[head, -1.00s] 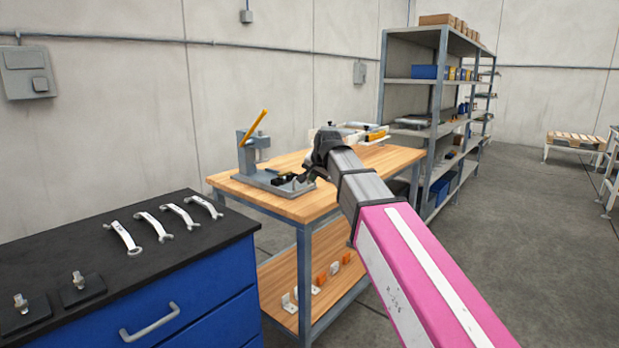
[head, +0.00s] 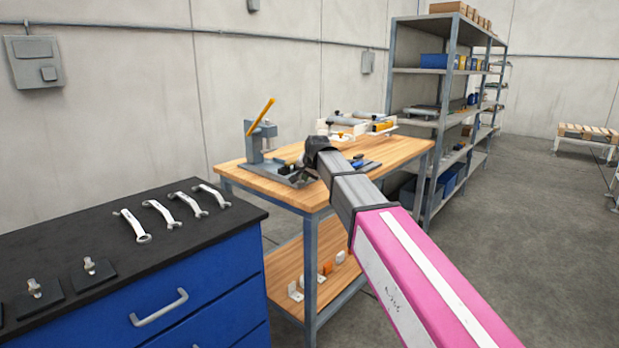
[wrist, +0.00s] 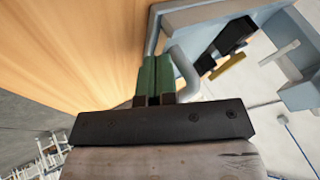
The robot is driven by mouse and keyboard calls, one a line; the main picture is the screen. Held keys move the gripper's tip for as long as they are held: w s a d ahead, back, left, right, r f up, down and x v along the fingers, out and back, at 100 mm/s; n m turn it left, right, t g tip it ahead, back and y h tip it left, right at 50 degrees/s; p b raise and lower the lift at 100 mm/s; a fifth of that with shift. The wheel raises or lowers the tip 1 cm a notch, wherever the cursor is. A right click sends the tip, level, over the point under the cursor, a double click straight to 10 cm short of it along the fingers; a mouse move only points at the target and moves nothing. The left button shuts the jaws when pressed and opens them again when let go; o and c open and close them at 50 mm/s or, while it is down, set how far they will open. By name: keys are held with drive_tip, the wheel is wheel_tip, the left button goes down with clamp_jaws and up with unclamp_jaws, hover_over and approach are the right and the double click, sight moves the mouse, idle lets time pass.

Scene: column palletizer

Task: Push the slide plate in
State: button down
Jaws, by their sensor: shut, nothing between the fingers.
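The press fixture (head: 262,142) with a yellow lever stands on a wooden workbench, on a grey base (head: 268,172). In the head view my gripper (head: 308,174) is low at the base's right front, and its wrist hides part of this area. In the wrist view my gripper (wrist: 156,68) is shut and empty, its green fingers together close to a bent grey rod handle (wrist: 184,68). Whether they touch it I cannot tell. The grey base edge (wrist: 185,18) runs beyond the rod. A black block (wrist: 232,36) and a brass-coloured piece (wrist: 228,66) lie further in. I cannot clearly tell the slide plate from the base.
The workbench (head: 240,176) has white trays (head: 345,128) at its back right and small dark and blue items (head: 362,162) on the right. A blue cabinet (head: 200,303) with several wrenches (head: 160,213) stands at left front. Shelving (head: 440,110) stands behind right.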

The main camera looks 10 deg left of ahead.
sight(278, 171)
drive_tip(key=shift+a, duration=0.1)
drive_tip(key=w+a, duration=0.2)
drive_tip(key=a, duration=0.2)
drive_tip(key=w+a, duration=0.3)
drive_tip(key=a, duration=0.1)
drive_tip(key=w+a, duration=0.2)
drive_tip(key=a, duration=0.2)
drive_tip(key=shift+w+a, duration=0.25)
drive_tip(key=shift+a, duration=0.1)
